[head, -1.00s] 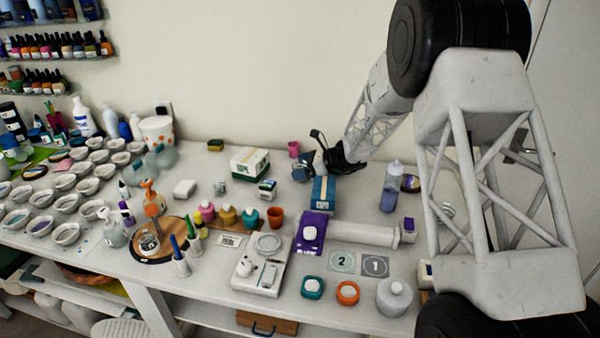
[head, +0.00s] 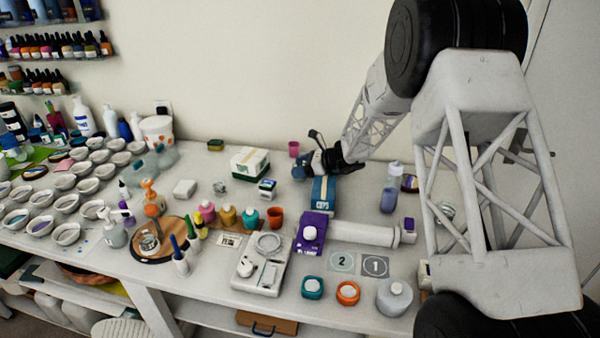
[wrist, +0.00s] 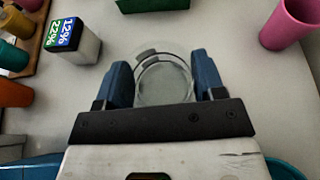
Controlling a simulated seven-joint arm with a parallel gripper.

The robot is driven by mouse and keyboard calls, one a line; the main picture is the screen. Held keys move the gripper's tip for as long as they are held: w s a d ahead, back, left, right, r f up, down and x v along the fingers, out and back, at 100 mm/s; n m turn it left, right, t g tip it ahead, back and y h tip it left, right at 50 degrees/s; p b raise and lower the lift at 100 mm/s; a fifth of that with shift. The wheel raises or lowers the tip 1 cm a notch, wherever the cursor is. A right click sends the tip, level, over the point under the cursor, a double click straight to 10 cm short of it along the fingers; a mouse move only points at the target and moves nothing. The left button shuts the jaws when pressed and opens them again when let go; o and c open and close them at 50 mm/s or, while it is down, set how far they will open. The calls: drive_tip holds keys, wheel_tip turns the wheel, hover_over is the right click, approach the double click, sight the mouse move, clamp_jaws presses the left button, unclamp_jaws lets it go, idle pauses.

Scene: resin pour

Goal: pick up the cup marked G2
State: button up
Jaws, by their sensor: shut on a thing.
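A clear, round cup (wrist: 163,85) sits between the two blue fingers of my gripper (wrist: 166,84) in the wrist view. The fingers are shut on it from both sides. No G2 mark can be read on it. In the head view my gripper (head: 303,170) is at the back of the table, above and behind the blue CUPS box (head: 324,194). The held cup cannot be made out there.
A pink cup (head: 294,149) stands behind my gripper. A small labelled box (head: 266,189) and a green-and-white box (head: 250,163) stand to its left. An orange cup (head: 276,218) is nearer the front. A squeeze bottle (head: 390,190) stands to the right.

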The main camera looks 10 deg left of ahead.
drive_tip(key=shift+r, duration=0.15)
wheel_tip(320, 180, up, 10)
idle(0.8)
